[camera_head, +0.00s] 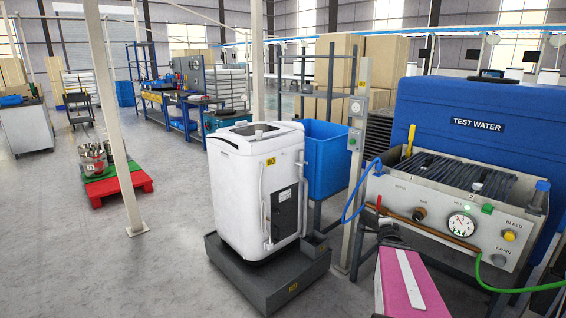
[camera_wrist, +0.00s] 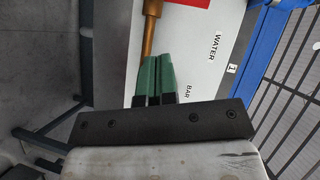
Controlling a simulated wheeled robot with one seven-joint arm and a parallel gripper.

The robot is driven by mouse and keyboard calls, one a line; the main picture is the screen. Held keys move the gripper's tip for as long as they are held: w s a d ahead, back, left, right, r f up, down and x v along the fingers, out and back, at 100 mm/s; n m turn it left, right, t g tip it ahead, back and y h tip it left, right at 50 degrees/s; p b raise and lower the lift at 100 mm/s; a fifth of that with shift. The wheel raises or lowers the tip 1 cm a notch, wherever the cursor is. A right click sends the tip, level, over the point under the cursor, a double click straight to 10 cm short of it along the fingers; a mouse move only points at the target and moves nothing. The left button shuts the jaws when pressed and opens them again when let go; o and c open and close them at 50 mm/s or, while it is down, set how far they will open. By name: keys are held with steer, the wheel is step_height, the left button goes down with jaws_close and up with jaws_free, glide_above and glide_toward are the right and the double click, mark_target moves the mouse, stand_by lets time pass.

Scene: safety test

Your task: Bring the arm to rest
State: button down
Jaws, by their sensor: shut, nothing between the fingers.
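My gripper (camera_wrist: 153,80) shows in the wrist view with its two green fingertips together and nothing between them. A copper-coloured rod (camera_wrist: 150,38) lies just past the fingertips; I cannot tell whether they touch it. In the head view my arm, with a pink and white link, reaches up from the bottom right toward the front of the test bench (camera_head: 415,192). The gripper's fingers are hard to make out there.
The bench has a gauge (camera_head: 461,225), a copper-coloured pipe (camera_head: 440,234) and a green hose (camera_head: 520,289). A blue TEST WATER tank (camera_head: 440,103) stands behind. A white machine (camera_head: 256,185) on a dark base stands left of the arm. Open floor lies farther left.

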steer(key=s+a+f+n+g+y, duration=0.1)
steer(key=s+a+f+n+g, duration=0.1)
steer(key=s+a+n+g, duration=0.3)
steer(key=s+a+f+n+g+y, duration=0.2)
steer(key=s+a+n, duration=0.4)
steer(key=a, duration=0.7)
steer(key=s+a+f+n+g+y, duration=0.1)
steer(key=s+a+f+n+g, duration=0.3)
steer(key=a, duration=0.5)
steer(key=s+n+g, duration=0.2)
steer(key=n+g, duration=0.1)
steer(key=shift+a+f+n+g+y, duration=0.15)
steer(key=shift+f+n+g+y, duration=0.15)
steer(key=shift+y, duration=0.1)
